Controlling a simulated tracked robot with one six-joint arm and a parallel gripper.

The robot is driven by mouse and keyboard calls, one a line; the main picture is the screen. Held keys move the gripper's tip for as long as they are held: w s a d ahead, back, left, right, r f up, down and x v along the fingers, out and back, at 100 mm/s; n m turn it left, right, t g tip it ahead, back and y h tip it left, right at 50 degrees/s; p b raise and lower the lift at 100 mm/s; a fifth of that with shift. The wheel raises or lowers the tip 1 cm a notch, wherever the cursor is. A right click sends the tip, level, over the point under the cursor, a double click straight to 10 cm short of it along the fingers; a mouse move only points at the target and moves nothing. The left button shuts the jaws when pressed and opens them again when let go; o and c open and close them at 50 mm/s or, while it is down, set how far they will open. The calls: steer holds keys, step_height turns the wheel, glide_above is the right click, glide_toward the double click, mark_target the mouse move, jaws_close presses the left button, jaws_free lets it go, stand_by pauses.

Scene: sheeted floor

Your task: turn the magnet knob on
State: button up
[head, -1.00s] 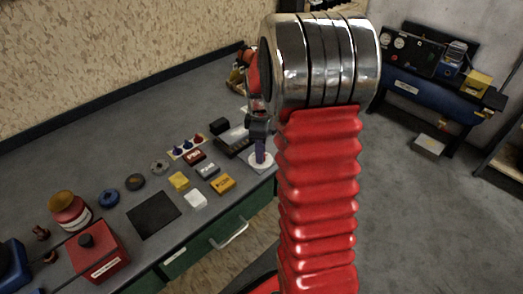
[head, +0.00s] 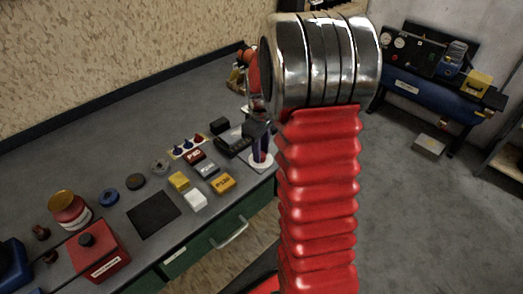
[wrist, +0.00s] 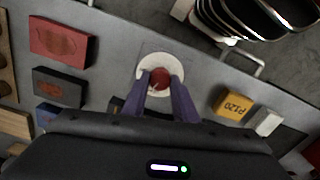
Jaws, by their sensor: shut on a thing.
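A red round knob (wrist: 160,78) sits on a white round disc (wrist: 159,59) on the bench. The disc also shows in the head view (head: 256,167), near the bench's front edge. My gripper (wrist: 160,82) points down over the disc, its two purple fingers on either side of the red knob and shut on it. In the head view, the fingers of my gripper (head: 262,154) stand over the disc with a little red between them. I cannot read any on or off mark around the knob.
Beside the disc lie a yellow P120 block (wrist: 233,104), a white block (wrist: 265,122), a red block (wrist: 58,40) and a dark block (wrist: 58,84). A red box with a black knob (head: 97,251) stands at the bench's left. A green drawer (head: 215,240) is below.

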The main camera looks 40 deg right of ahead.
steer(key=m, duration=0.6)
steer(key=shift+w+r, duration=0.1)
steer(key=m, duration=0.7)
stand_by(0.4)
steer(key=o, duration=1.1)
steer(key=shift+c, duration=0.2)
step_height(320, 180, up, 14)
steer(key=shift+f, duration=0.2)
